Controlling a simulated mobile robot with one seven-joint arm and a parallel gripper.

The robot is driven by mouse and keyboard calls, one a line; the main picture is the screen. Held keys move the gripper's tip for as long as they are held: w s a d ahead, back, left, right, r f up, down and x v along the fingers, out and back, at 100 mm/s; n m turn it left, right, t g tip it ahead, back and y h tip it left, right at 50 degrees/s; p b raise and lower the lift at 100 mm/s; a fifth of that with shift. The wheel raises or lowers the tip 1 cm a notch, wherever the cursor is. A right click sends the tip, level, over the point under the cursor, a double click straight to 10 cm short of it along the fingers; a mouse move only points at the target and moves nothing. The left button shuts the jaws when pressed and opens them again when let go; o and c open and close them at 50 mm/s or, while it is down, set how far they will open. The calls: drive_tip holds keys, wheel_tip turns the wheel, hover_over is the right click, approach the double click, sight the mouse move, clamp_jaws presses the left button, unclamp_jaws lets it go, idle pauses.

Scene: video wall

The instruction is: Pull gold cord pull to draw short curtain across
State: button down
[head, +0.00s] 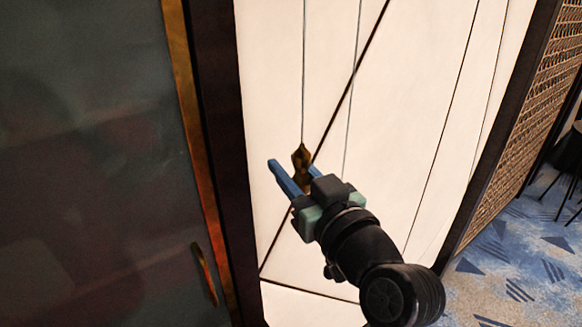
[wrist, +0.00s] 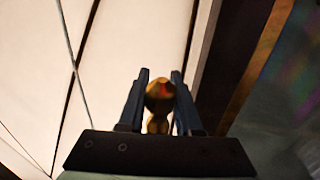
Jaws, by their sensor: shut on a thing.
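The gold cord pull (head: 301,160) hangs at the end of a thin cord (head: 303,70) in front of a pale panelled surface. My gripper (head: 293,178) is shut on the pull, with its blue fingers on either side. In the wrist view the gold pull (wrist: 159,98) sits between the two fingertips (wrist: 160,85), its narrower lower part showing below. The pale surface (head: 400,120) has thin dark lines; I cannot tell whether any of it is the short curtain.
A dark glossy panel (head: 90,160) with a gold edge and a small handle (head: 204,274) stands at the left. A dark-framed woven screen (head: 520,130) stands at the right. Blue patterned carpet (head: 520,260) lies beyond, with dark furniture legs (head: 566,185) at the far right.

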wheel_tip(320, 180, down, 34)
drive_tip(key=b, duration=3)
drive_tip(key=shift+f, duration=0.25)
drive_tip(key=c, duration=0.8)
unclamp_jaws()
drive_tip(key=shift+o, duration=1)
drive_tip(key=shift+r, duration=0.2)
drive_tip(key=v, duration=1.3)
drive_tip(key=shift+b, duration=0.4)
